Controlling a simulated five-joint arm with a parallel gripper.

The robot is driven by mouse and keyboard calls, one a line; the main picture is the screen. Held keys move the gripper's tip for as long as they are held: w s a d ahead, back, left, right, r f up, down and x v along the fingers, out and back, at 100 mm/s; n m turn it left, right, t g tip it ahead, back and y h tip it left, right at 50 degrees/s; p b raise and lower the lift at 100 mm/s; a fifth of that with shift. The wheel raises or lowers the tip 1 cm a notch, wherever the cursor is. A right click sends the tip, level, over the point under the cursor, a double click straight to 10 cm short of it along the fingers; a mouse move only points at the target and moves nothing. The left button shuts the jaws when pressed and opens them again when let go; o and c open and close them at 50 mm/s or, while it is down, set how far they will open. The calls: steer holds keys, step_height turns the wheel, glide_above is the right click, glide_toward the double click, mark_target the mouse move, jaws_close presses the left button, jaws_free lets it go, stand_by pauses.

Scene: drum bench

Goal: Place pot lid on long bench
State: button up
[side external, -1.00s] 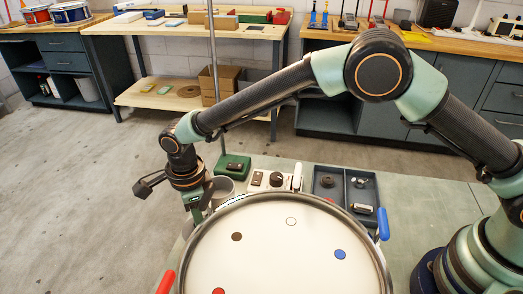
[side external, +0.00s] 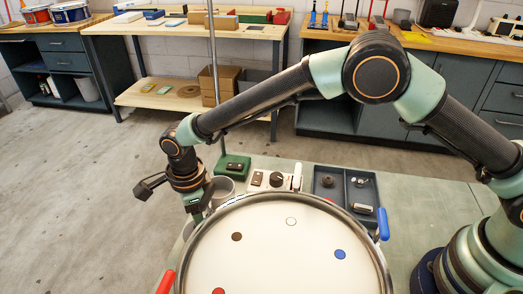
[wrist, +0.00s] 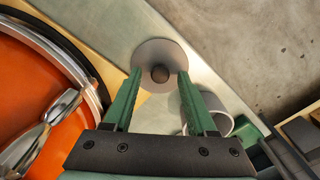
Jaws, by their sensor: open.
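The pot lid (wrist: 152,52) is a round grey disc with a dark brown knob (wrist: 160,73), seen from above in the wrist view. My gripper (wrist: 160,76) is open, with one green fingertip on each side of the knob; whether either touches it I cannot tell. In the side view my gripper (side external: 197,214) points down just left of the drum (side external: 285,250), and the lid is not visible there. A long wooden bench (side external: 180,30) stands at the back. Which surface the task calls the long bench is not clear.
The white-headed drum fills the front of the green work surface (side external: 440,215). Beside it are a grey cup (side external: 223,187), a white device with a dark knob (side external: 266,181) and a dark divided tray (side external: 330,176). A thin metal pole (side external: 213,80) rises behind.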

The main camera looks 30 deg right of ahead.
step_height(320, 180, up, 12)
steer(key=f, duration=0.1)
steer(key=w+d+r+n+t, duration=0.1)
steer(key=d+r+n, duration=0.4)
steer(key=d+r, duration=0.45)
steer(key=s+d+r+n+t+y, duration=0.1)
steer(key=s+d+r+n+t, duration=0.2)
steer(key=d, duration=0.7)
steer(key=s+d+n+t+h, duration=0.1)
steer(key=s+d+n, duration=0.9)
steer(key=d, duration=0.4)
steer(key=shift+s+d+f+n+t, duration=0.15)
steer(key=shift+s+f+n+t, duration=0.15)
steer(key=shift+n, duration=0.6)
